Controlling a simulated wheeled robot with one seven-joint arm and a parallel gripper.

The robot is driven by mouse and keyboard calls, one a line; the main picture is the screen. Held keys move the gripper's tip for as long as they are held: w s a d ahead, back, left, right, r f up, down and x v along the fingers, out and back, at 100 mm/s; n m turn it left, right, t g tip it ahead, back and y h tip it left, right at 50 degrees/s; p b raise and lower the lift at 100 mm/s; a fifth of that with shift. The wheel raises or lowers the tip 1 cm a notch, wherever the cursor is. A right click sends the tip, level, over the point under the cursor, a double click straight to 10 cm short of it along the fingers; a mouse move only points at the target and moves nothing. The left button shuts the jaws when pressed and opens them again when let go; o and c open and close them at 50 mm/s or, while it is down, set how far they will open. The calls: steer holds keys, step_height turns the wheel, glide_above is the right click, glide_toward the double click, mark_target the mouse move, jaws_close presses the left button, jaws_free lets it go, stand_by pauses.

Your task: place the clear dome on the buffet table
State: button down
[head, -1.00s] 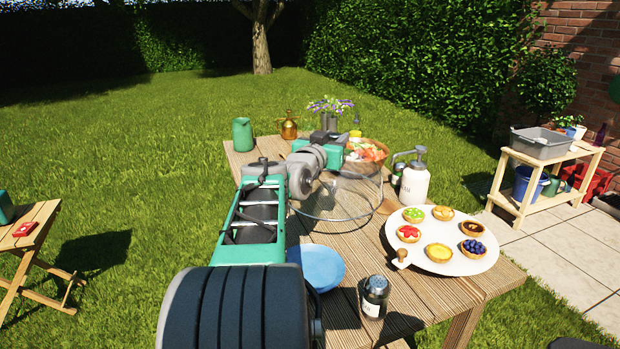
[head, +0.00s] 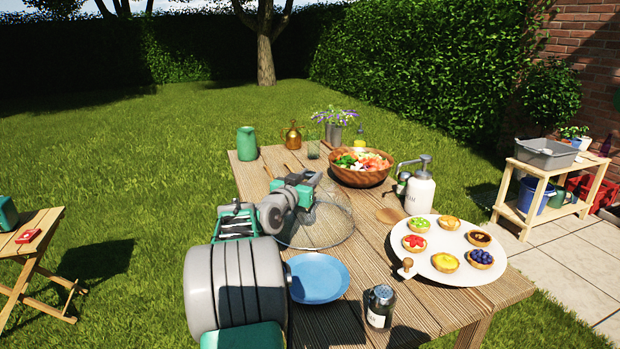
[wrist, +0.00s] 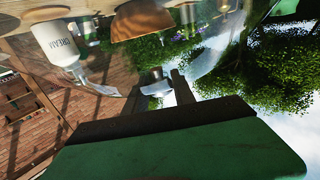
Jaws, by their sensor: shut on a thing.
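The clear dome (head: 322,226) shows in the head view over the left middle of the wooden buffet table (head: 350,262), with its wide rim downward. My gripper (head: 306,186) is above it and shut on its top knob. In the wrist view the small metallic knob (wrist: 157,88) sits between my fingertips (wrist: 158,84), and the clear wall spreads around it. I cannot tell whether the rim touches the boards or hangs just above them.
A blue plate (head: 319,278) lies just in front of the dome. The salad bowl (head: 360,176) stands behind it. The cream dispenser (head: 419,192), wooden spoon (head: 388,215), tart board (head: 450,262) and shaker (head: 379,308) are to the right.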

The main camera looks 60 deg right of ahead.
steer(key=shift+f, duration=0.1)
steer(key=c, duration=1)
jaws_free()
steer(key=shift+c, duration=0.2)
